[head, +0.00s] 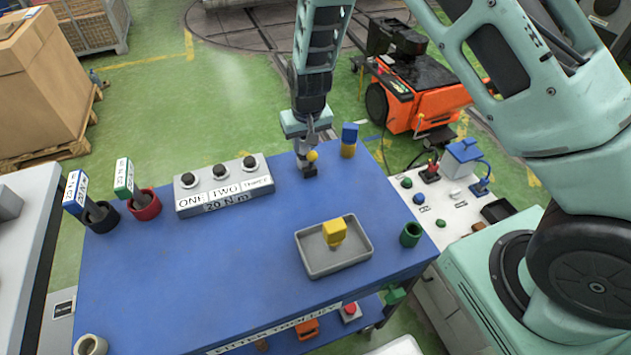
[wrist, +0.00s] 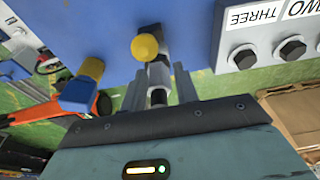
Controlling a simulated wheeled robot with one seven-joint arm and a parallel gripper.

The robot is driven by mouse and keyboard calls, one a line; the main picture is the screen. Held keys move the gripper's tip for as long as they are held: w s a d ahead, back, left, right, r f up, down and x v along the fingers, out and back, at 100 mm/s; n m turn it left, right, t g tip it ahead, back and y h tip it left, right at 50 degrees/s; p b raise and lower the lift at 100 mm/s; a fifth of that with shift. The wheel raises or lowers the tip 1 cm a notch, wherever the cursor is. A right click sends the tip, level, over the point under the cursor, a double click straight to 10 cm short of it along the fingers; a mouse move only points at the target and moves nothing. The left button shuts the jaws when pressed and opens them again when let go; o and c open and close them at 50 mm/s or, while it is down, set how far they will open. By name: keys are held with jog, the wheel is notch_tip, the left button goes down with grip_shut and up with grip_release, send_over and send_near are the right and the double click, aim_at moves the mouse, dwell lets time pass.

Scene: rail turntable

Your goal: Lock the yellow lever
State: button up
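The yellow lever shows as a yellow ball knob (head: 313,155) on a dark base at the back edge of the blue table. In the wrist view its yellow knob (wrist: 146,46) is at the upper middle, with a grey and dark stem below it. My gripper (head: 304,145) points down at the lever from behind. In the wrist view my gripper (wrist: 158,85) has its two fingers apart, one on each side of the stem. I cannot tell whether either finger touches it. The lever's lower base is partly hidden.
A blue-and-yellow piece (head: 349,140) stands close right of the lever. A grey box with three black knobs (head: 222,186) is to the left. A grey tray (head: 312,268) holds a yellow block. Red and black cups (head: 143,205) stand at far left. The table's front middle is clear.

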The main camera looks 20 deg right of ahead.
jog(key=shift+t, duration=0.4)
jog(key=w+r, duration=0.1)
jog(key=w+d+r+p, duration=0.1)
jog(key=w, duration=0.1)
jog(key=shift+d+r, duration=0.2)
jog(key=shift+s+a+r+p, duration=0.2)
jog(key=shift+s+r+p, duration=0.25)
jog(key=shift+r, duration=0.15)
jog(key=p+v, duration=0.2)
jog(key=v, duration=0.2)
jog(key=shift+s+a+p, duration=0.1)
jog(key=shift+p, duration=0.3)
